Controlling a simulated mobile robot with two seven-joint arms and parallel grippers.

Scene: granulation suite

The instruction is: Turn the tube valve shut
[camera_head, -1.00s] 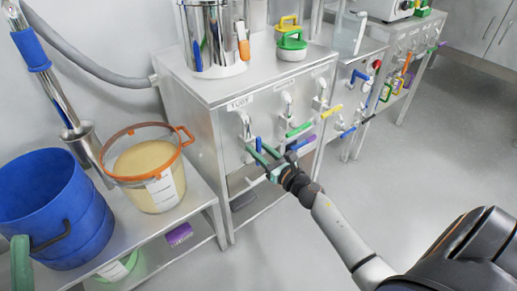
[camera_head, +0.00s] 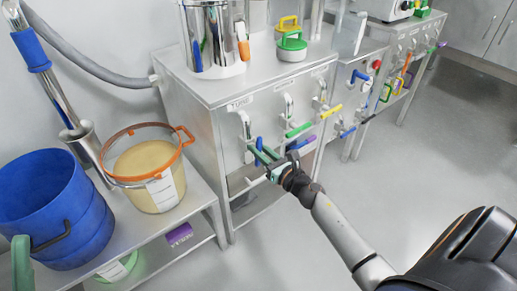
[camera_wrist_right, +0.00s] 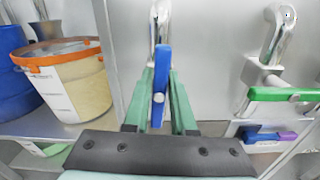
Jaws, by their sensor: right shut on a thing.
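The tube valve is the leftmost on the steel cabinet's front, under a label. Its blue handle (camera_head: 259,144) sticks out from a chrome pipe fitting (camera_head: 244,124). In the right wrist view the blue handle (camera_wrist_right: 163,72) stands near upright, slightly tilted, in front of the chrome pipe (camera_wrist_right: 158,22). My right gripper (camera_head: 262,155) is shut on the handle, one green finger on each side; it also shows in the right wrist view (camera_wrist_right: 161,98). The fingers hide part of the handle in the head view. A green finger-like part, likely my left gripper (camera_head: 20,262), shows at the lower left edge.
Valves with a green handle (camera_head: 299,130) and a yellow handle (camera_head: 331,111) sit close to the right. A blue bucket (camera_head: 50,210) and an orange-rimmed tub (camera_head: 150,175) stand on the left shelf. The floor at right is clear.

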